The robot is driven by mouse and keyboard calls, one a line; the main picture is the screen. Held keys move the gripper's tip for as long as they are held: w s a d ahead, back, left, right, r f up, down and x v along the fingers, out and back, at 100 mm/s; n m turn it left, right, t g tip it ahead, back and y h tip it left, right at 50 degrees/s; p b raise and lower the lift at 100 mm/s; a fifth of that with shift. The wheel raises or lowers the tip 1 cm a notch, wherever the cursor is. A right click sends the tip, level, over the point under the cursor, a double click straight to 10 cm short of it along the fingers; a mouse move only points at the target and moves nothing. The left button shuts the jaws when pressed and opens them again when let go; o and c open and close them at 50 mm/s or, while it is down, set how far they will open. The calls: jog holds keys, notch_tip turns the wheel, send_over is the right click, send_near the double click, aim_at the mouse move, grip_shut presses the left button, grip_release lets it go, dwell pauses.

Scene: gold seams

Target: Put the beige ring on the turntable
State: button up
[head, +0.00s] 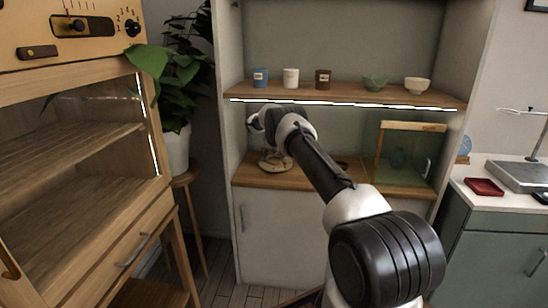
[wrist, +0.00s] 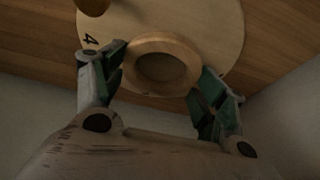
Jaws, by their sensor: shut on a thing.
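The beige ring (wrist: 132,70) is between my fingertips in the wrist view, with one green-padded finger on each side. My gripper (wrist: 160,68) is shut on it. The turntable (wrist: 215,25) is a pale round wooden disc marked with a 4. The ring overlaps its near edge in this view; I cannot tell whether it touches the disc or hangs above it. In the head view the turntable (head: 284,167) is on the wooden counter of the cabinet niche, below the end of my arm. My fingers and the ring are hard to make out there.
A brown rounded thing (wrist: 92,5) shows at the disc's far left. A lit shelf (head: 345,97) with several cups and bowls is above the counter. A green glass-fronted box (head: 405,160) stands at right. A plant (head: 178,75) and wooden cabinet (head: 80,170) are at left.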

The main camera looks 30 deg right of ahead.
jog(key=o, duration=0.9)
